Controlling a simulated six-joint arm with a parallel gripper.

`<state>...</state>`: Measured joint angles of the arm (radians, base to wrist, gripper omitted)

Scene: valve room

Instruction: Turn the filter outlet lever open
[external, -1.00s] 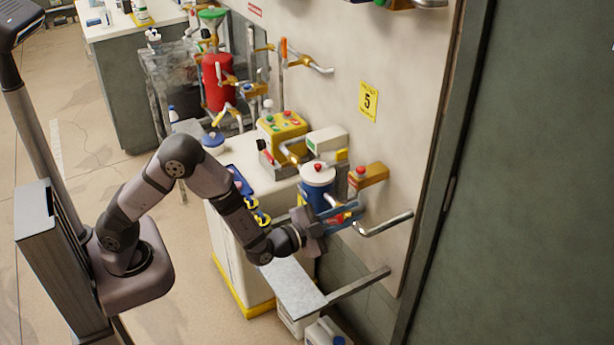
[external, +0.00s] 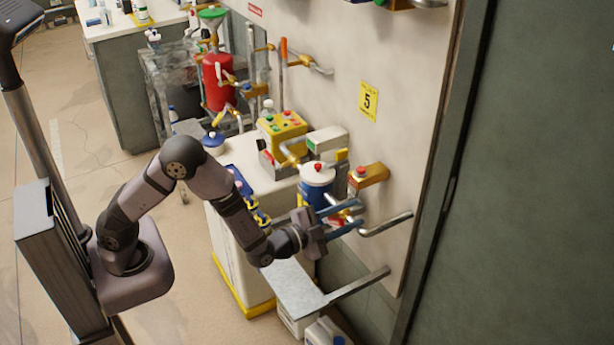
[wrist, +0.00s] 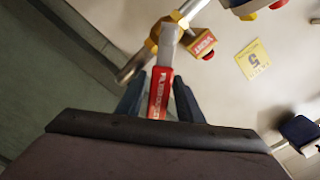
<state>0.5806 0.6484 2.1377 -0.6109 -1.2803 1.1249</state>
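A lever with a red grip and white lettering (wrist: 158,95) sits on a brass valve body (wrist: 153,38) in the wrist view. The lettering is not clearly readable. The lever points toward my wrist, at an angle to the grey pipe (wrist: 130,68). My gripper (wrist: 160,80) is open, with one dark blue finger on each side of the red grip and visible gaps.
An orange block with a red button (external: 368,175) is on the wall just above the fingers; it also shows in the wrist view (wrist: 202,44). A bent pipe end (external: 386,224) juts out right of the fingers. A grey shelf (external: 293,282) lies below.

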